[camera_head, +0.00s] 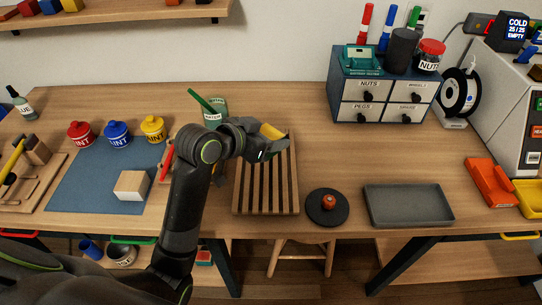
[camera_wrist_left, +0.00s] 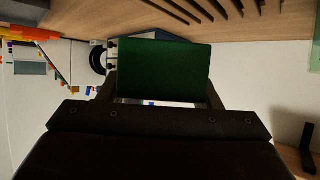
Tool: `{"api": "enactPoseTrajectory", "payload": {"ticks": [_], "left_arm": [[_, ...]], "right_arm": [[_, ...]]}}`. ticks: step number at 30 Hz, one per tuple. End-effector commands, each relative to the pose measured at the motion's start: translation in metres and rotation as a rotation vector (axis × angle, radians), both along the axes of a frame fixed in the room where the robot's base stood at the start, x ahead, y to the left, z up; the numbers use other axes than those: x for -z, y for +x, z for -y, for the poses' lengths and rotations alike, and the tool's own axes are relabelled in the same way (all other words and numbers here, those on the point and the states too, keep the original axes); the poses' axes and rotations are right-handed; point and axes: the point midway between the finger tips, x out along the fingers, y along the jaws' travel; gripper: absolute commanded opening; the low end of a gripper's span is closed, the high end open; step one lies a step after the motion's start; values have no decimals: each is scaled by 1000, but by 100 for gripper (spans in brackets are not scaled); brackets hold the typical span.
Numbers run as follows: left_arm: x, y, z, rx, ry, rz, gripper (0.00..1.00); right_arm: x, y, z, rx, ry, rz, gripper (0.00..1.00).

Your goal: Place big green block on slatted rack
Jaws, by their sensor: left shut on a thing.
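The big green block (camera_wrist_left: 165,68) fills the gap between the fingers of my left gripper in the left wrist view. My left gripper (camera_head: 268,147) is shut on it. In the head view the gripper is over the far part of the slatted rack (camera_head: 263,208), and the block cannot be made out there. The rack's dark slats also show at the top of the left wrist view (camera_wrist_left: 200,9). Whether block and rack touch cannot be told. A yellow piece (camera_head: 272,131) shows at the gripper, its nature unclear. My right gripper is not in view.
Left of the rack are a red marker (camera_head: 167,164), a green cup (camera_head: 214,108), paint pots (camera_head: 117,134) and a pale wooden block (camera_head: 131,186) on a blue mat (camera_head: 75,195). Right are a round black coaster (camera_head: 327,216) and an empty grey tray (camera_head: 408,205). Drawers (camera_head: 382,100) stand behind.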

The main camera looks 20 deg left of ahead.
Motion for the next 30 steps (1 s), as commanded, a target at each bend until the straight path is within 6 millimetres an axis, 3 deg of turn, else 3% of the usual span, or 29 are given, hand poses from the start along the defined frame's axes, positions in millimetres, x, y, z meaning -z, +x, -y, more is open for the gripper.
{"api": "enactPoseTrajectory", "payload": {"ticks": [1,13,26,27,30], "left_arm": [[10,0,0,-2,-2,-3,33],[57,0,0,-2,-1,-1,33],[64,0,0,-2,-1,2,33],[64,0,0,-2,0,1,63],[63,0,0,-2,0,1,76]], "right_arm": [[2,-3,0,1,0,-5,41],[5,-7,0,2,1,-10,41],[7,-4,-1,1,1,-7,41],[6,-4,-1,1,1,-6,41],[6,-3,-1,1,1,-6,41]]}}
